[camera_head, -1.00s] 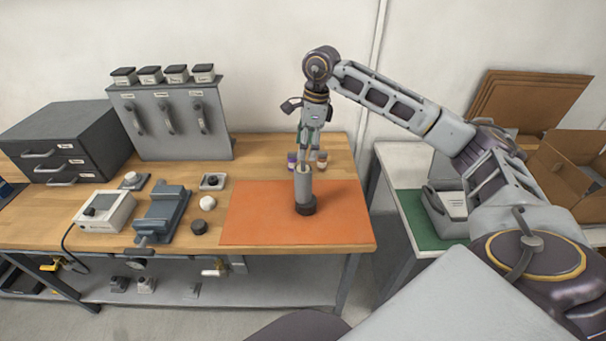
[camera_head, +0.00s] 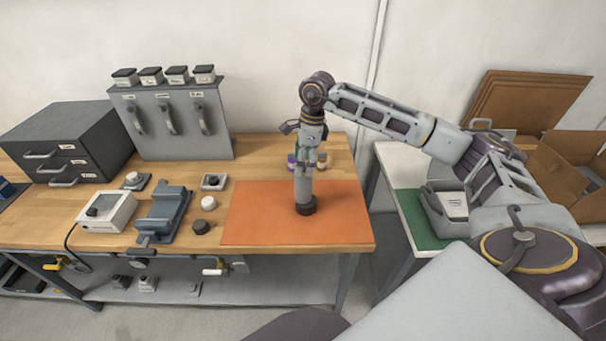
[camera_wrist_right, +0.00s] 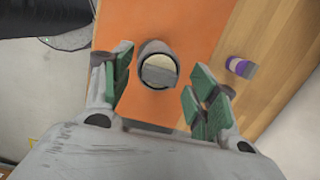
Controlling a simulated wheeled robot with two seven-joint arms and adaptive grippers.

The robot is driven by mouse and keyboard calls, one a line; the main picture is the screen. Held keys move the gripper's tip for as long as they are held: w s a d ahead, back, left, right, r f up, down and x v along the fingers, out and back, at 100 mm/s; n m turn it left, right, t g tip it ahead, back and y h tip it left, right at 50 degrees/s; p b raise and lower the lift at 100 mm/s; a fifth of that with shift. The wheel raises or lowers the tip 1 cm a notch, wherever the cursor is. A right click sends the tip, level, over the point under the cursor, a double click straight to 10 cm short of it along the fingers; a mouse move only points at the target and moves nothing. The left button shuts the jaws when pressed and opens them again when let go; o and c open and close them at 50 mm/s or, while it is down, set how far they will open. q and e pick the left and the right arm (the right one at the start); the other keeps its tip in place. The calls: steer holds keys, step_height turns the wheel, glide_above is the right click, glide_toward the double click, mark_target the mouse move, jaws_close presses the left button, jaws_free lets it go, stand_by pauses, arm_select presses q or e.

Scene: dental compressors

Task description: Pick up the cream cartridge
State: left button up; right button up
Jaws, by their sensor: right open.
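A grey cylinder (camera_head: 304,186) with a dark base stands upright on the orange mat. In the right wrist view I look down on its dark round rim (camera_wrist_right: 147,47). A cream round face, which I take to be the cream cartridge (camera_wrist_right: 160,66), shows inside that rim; how deep it sits cannot be told. In the head view my gripper hides it. My right gripper (camera_head: 309,158) points down over the cylinder's top. In the wrist view its green-padded fingers (camera_wrist_right: 158,90) are apart, one on either side of the cylinder, holding nothing. My left gripper is not in view.
Small bottles, one with a purple band (camera_wrist_right: 241,68), stand behind the cylinder near the mat (camera_head: 255,215). A blue-grey vise (camera_head: 163,213), a white ball (camera_head: 208,203) and a dark puck (camera_head: 200,227) lie to the left. The mat around the cylinder is bare.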

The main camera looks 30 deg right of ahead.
stand_by(0.4)
steer(key=c, duration=1.3)
steer(key=shift+r+b, duration=0.65)
steer(key=shift+r, duration=4.35)
steer(key=shift+d+f, duration=0.1)
